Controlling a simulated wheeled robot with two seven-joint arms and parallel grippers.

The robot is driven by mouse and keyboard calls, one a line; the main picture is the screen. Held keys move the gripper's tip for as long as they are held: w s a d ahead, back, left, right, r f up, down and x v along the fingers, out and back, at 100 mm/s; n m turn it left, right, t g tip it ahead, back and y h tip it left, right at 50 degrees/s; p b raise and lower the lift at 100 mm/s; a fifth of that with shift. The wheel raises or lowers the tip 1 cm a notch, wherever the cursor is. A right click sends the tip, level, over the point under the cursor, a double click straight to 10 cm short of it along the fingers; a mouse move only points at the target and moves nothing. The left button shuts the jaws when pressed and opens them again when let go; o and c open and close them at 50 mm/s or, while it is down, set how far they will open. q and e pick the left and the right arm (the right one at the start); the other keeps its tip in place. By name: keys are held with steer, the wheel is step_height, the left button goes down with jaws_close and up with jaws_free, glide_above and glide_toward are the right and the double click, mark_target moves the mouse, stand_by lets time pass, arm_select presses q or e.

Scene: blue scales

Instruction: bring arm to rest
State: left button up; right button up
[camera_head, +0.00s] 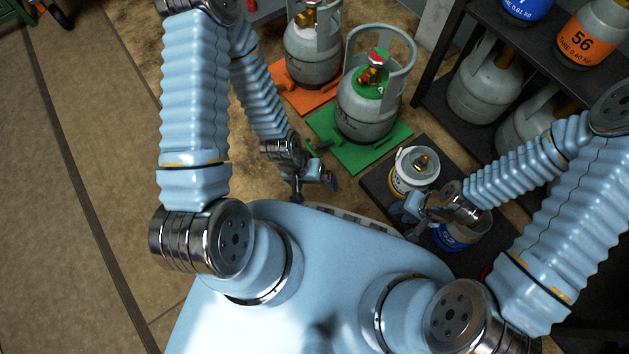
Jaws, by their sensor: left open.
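My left gripper (316,188) is open and empty, hanging in front of the green scale (372,160). A grey gas cylinder with a green top (367,115) stands upright on that scale. My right gripper (406,219) is low beside the small white and yellow canister (411,183) on the dark scale (377,184). Its fingers are small and partly hidden, so I cannot tell whether they are apart. A blue-banded canister (456,236) is partly hidden behind the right wrist.
Another grey cylinder (312,52) stands on the orange scale (303,97) at the back. A dark shelf (440,68) with several cylinders, one marked 56 (590,37), stands at the right. The brown floor (75,200) at the left is clear.

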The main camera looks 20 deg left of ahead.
step_height(320, 180, up, 11)
steer(key=p, duration=1.1)
steer(key=shift+s+a, duration=0.15)
steer(key=shift+a, duration=0.1)
steer(key=shift+f, duration=0.1)
